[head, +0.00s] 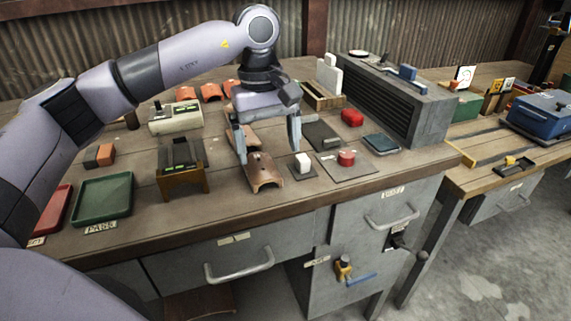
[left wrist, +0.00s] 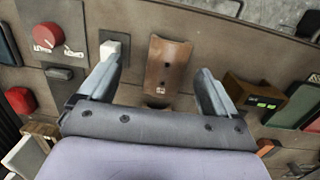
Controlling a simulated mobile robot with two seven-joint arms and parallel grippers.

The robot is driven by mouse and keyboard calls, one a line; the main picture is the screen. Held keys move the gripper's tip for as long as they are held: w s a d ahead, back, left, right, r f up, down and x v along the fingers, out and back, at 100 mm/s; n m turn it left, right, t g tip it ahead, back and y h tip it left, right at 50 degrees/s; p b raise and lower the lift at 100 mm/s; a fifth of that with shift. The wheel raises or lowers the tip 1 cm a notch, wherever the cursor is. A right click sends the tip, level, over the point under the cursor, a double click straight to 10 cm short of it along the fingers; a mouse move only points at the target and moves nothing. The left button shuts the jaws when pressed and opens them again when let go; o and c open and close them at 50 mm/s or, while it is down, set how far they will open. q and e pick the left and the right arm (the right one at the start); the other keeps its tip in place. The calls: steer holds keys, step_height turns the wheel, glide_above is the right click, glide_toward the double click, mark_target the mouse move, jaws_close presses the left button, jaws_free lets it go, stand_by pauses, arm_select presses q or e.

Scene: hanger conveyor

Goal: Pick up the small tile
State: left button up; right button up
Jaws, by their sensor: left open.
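A small brown curved tile (head: 263,174) with dark holes lies on the workbench near its front edge. In the left wrist view the tile (left wrist: 168,62) shows between the two fingers, with a small pale label at its near end. My left gripper (head: 268,153) is open and points down above the bench, just behind and over this tile. In the left wrist view its fingers (left wrist: 160,72) are apart, one on each side of the tile, with nothing between them gripped. A second brown tile (head: 243,136) lies behind, partly hidden by the gripper. My right gripper is not in view.
A white block switch (head: 303,164) and a red knob (head: 346,158) on plates stand right of the tile. A brown stand with a dark display (head: 182,178) is to its left. Green tray (head: 104,199) lies farther left. Several orange tiles (head: 211,91) lie behind.

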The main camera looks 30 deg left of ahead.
mark_target(261, 164)
arm_select(q)
steer(key=shift+w+a+r+y, duration=0.25)
steer(key=shift+a+r, duration=0.05)
steer(key=shift+a, duration=0.2)
steer(key=shift+w+a+r+y, duration=0.2)
steer(key=shift+a+r+y, duration=0.05)
steer(key=shift+a, duration=0.2)
steer(key=f, duration=0.7)
steer(key=shift+s+a, duration=0.15)
steer(key=shift+a, duration=0.05)
steer(key=shift+r, duration=0.1)
steer(key=shift+c, duration=0.3)
steer(key=c, duration=1.1)
steer(key=shift+r, duration=0.1)
steer(key=shift+c, duration=0.2)
